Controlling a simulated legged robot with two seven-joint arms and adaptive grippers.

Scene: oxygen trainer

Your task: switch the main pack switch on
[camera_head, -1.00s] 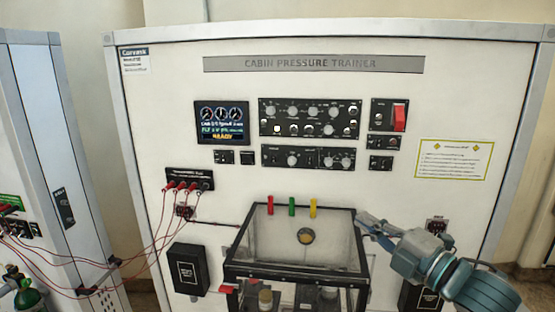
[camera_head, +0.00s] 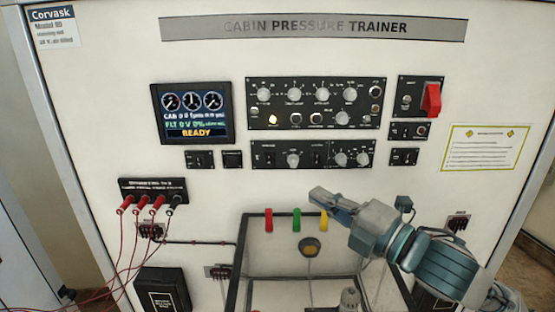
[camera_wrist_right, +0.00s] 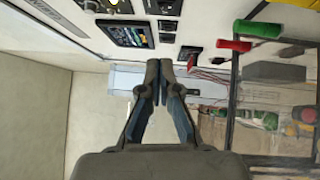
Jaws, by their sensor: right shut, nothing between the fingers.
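The Cabin Pressure Trainer panel (camera_head: 210,60) fills most of the head view. It carries a large control panel (camera_head: 316,103) with knobs and a lit button, a lower control panel (camera_head: 312,155), and a red-guarded switch panel (camera_head: 420,97). Small switch panels (camera_head: 200,159) sit below the display. Labels are too small to tell which is the main pack switch. My right gripper (camera_head: 318,195) points left, below the lower control panel and apart from it. In the right wrist view its fingers (camera_wrist_right: 159,68) are shut and empty. My left gripper is out of view.
A display (camera_head: 192,113) reads READY. A clear box (camera_head: 243,270) with red, green and yellow handles stands below my right gripper. Red leads run from a socket block (camera_head: 153,190) at left. A notice (camera_head: 485,148) is at right.

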